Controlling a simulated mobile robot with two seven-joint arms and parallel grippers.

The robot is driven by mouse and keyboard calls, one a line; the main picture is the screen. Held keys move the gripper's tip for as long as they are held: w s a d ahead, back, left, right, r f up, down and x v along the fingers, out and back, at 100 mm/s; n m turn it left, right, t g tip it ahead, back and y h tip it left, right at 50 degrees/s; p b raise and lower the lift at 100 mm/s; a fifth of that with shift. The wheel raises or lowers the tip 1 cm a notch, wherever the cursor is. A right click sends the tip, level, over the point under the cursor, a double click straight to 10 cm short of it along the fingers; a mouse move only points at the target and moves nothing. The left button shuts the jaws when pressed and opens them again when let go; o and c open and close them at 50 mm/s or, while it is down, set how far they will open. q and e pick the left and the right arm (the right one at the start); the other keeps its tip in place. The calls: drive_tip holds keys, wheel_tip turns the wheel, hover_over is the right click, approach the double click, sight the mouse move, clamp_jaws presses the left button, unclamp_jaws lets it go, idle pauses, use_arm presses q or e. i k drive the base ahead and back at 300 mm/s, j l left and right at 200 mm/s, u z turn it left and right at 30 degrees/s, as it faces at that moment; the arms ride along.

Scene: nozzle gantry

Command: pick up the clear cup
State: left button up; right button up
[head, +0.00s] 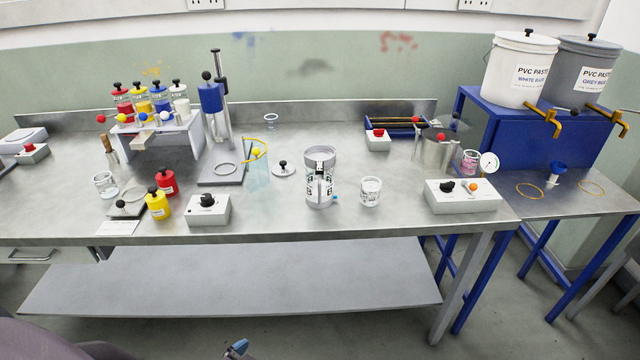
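Several clear vessels stand on the steel bench, and I cannot tell for sure which one is the clear cup. A clear cup with measuring marks (105,186) stands at the left. Another clear cup with pale contents (370,191) stands right of the middle, near the front. A small clear cup (271,121) is at the back. A small grey and blue part, apparently the tip of my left gripper (237,349), shows at the bottom edge, below and in front of the bench and far from the cups. Its opening is not clear. My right gripper is out of view.
A marked cylinder (319,178) stands beside the middle cup. A lower shelf (230,278) lies under the steel bench (400,228).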

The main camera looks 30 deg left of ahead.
sight(370, 191)
drive_tip(key=i+l+u, duration=0.1)
drive_tip(key=u, duration=0.4)
drive_tip(key=i+l+u, duration=0.5)
drive_tip(key=l, duration=0.25)
drive_tip(key=i+l+u, duration=0.1)
drive_tip(key=l, duration=0.3)
drive_tip(key=i+l, duration=0.1)
drive_tip(key=l, duration=0.35)
drive_tip(key=j+u, duration=0.05)
